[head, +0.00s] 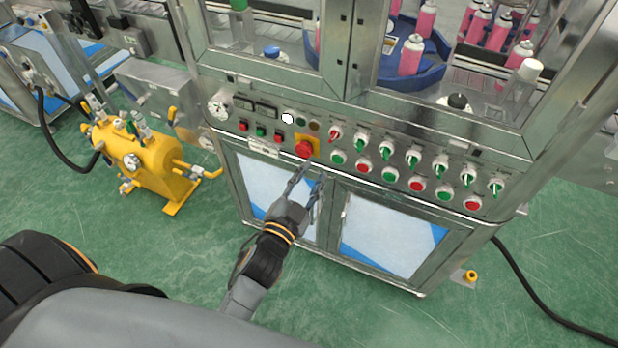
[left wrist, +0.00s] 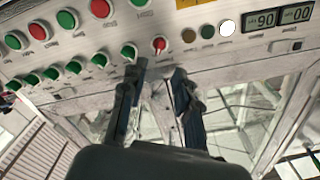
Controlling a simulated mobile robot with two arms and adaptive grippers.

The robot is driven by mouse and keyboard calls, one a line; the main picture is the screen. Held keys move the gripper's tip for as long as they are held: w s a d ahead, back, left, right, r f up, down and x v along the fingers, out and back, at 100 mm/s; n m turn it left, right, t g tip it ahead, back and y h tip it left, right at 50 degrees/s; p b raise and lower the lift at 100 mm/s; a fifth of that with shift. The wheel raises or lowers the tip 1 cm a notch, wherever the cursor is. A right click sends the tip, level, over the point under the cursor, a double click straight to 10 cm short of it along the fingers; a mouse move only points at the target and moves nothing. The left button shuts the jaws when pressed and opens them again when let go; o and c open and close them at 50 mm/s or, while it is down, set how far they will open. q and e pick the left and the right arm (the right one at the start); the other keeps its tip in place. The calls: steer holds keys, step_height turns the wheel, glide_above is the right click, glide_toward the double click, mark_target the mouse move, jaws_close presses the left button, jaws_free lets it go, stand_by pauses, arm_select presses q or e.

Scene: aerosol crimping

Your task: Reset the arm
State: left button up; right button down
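My left gripper (head: 307,178) is in front of the machine's control panel (head: 350,168), below the red emergency stop button (head: 304,149) on its yellow plate. In the left wrist view its two dark fingers (left wrist: 158,74) are spread apart with nothing between them. A red-marked rotary switch (left wrist: 158,45) shows beyond the gap between the fingertips; I cannot tell whether anything is touched. My left arm (head: 262,262) reaches up from the bottom of the head view. My right gripper is in neither view.
The panel carries several green switches (head: 413,158), red and green buttons, and a lit white lamp (head: 287,118). Pink cans (head: 411,54) stand behind the frame above. A yellow tank (head: 150,160) stands left. A black cable (head: 545,300) lies on the green floor (head: 540,240).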

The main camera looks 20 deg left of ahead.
arm_select(q)
steer(key=shift+s, duration=0.35)
steer(key=s+f+n+g, duration=0.1)
steer(key=s+f+g, duration=0.25)
steer(key=f, duration=0.85)
steer(key=s+d+f+g, duration=0.1)
steer(key=s+f+g, duration=0.3)
steer(key=f, duration=0.7)
steer(key=s+f+n+g, duration=0.15)
steer(key=s+f, duration=0.35)
steer(key=f, duration=0.7)
steer(key=s+a+f+g, duration=0.2)
steer(key=s+f, duration=0.3)
steer(key=s, duration=0.3)
steer(key=s+a+f+n+g, duration=0.1)
steer(key=s+a+f+g, duration=0.1)
steer(key=s+f, duration=0.3)
steer(key=s+a+f+g, duration=0.3)
steer(key=s+f, duration=0.3)
steer(key=s, duration=0.7)
steer(key=shift+s+n+g+y, duration=0.25)
steer(key=shift+n+g+y, duration=0.1)
steer(key=shift+g, duration=0.15)
steer(key=shift+f, duration=0.1)
